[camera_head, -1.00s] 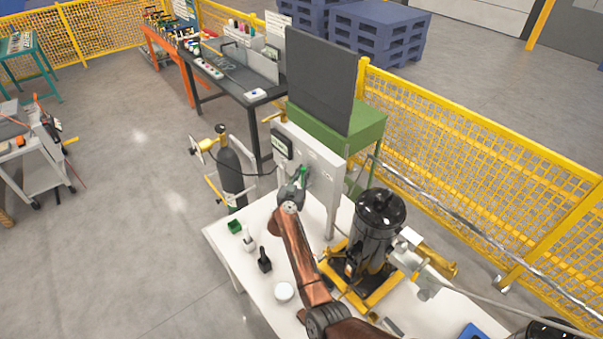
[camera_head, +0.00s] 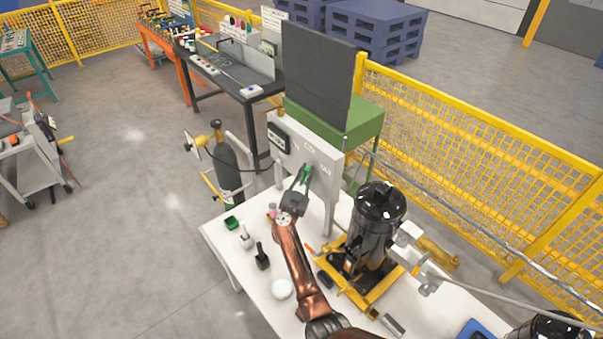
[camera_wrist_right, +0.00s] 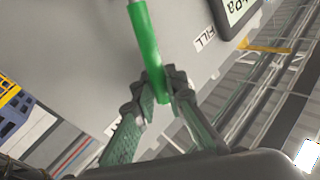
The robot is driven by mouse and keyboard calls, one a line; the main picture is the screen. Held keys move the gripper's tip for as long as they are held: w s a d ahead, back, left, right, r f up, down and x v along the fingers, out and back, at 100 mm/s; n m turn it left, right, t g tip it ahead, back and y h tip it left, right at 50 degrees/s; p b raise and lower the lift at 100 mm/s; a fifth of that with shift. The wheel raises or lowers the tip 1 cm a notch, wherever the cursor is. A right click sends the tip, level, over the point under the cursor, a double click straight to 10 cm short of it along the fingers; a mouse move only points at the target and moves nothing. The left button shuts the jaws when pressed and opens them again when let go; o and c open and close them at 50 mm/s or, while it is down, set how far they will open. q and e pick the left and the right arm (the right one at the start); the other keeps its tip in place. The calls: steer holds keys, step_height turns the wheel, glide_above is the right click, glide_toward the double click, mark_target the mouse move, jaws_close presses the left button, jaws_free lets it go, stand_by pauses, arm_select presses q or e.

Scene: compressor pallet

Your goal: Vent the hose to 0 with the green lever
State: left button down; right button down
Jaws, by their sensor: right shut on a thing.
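The green lever (camera_wrist_right: 144,40) is on the grey panel (camera_wrist_right: 85,45). In the right wrist view it runs from the top down between the fingers of my right gripper (camera_wrist_right: 160,95), which is shut on it near its lower end. A label reading FILL (camera_wrist_right: 205,39) is beside it, and another label is mostly hidden behind a finger. In the head view the green lever (camera_head: 308,170) shows small at my right gripper (camera_head: 303,178). A dark display (camera_head: 278,139) is on the panel's left; its reading is too small to tell. My left gripper is not in view.
A black compressor (camera_head: 374,225) on a yellow frame stands right of my right arm on the white table (camera_head: 222,245). A gas cylinder (camera_head: 228,168) stands left of the panel. A yellow fence (camera_head: 480,150) runs behind.

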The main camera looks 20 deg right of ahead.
steer(key=shift+s+d+f+m+t+h+b, duration=0.15)
steer(key=shift+s+f+m+h+b, duration=0.2)
steer(key=shift+m+b, duration=0.4)
steer(key=shift+s+d+f+m+t+h+b, duration=0.15)
steer(key=shift+s+m+h+b, duration=0.15)
steer(key=shift+s+m+b, duration=0.35)
steer(key=shift+s+d+f+m+h+b, duration=0.1)
steer(key=shift+s+f+m+h+b, duration=0.3)
steer(key=shift+b, duration=0.55)
steer(key=shift+w+r, duration=0.1)
steer(key=shift+r, duration=0.1)
steer(key=c, duration=2)
jaws_free()
steer(key=shift+r, duration=0.1)
steer(key=shift+c, duration=0.2)
steer(key=shift+o, duration=0.5)
